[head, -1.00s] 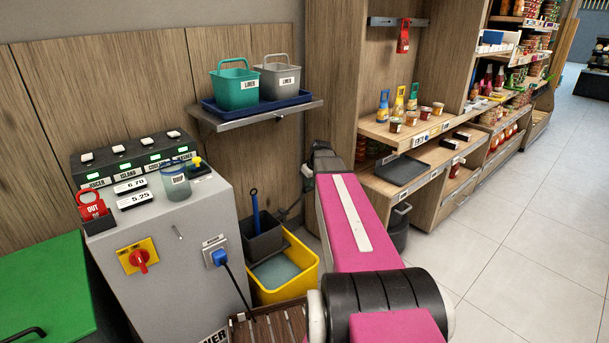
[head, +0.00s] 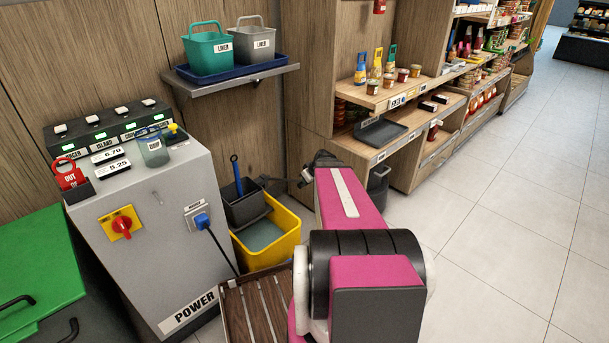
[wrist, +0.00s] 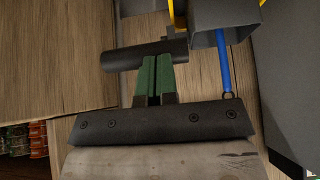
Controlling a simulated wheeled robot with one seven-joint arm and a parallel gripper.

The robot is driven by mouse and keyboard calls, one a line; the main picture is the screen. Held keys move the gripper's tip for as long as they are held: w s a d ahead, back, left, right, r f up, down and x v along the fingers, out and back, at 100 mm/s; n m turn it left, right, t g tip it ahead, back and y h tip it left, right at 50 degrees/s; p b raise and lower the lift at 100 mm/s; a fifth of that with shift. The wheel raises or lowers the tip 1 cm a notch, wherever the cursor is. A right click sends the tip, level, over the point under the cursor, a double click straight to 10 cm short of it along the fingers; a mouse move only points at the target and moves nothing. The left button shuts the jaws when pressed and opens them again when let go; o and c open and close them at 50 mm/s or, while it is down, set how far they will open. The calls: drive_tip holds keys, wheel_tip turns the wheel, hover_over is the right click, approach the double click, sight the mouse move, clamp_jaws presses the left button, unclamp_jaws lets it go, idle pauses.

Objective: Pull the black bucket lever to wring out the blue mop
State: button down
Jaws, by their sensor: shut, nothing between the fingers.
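The yellow mop bucket (head: 282,236) stands on the floor beside the grey machine, with a dark wringer basket (head: 245,205) on it. The blue mop handle (head: 236,174) rises out of the basket. In the wrist view, the handle (wrist: 223,60) and the wringer basket (wrist: 222,14) are at upper right. The black lever's cylindrical grip (wrist: 118,57) lies across the wrist view, at the fingertips. My gripper (wrist: 154,60) has green fingers, shut together with nothing between them. I cannot tell whether they touch the grip. The mop head is hidden.
The grey machine (head: 170,235) with a blue plug and cord stands left of the bucket. A slatted wooden board (head: 255,305) is in front. A wall shelf (head: 240,78) with two bins is above. Wooden shelving (head: 390,160) stands right; the tiled floor further right is clear.

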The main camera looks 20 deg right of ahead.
drive_tip(key=shift+s+f, duration=0.3)
drive_tip(key=shift+f, duration=0.3)
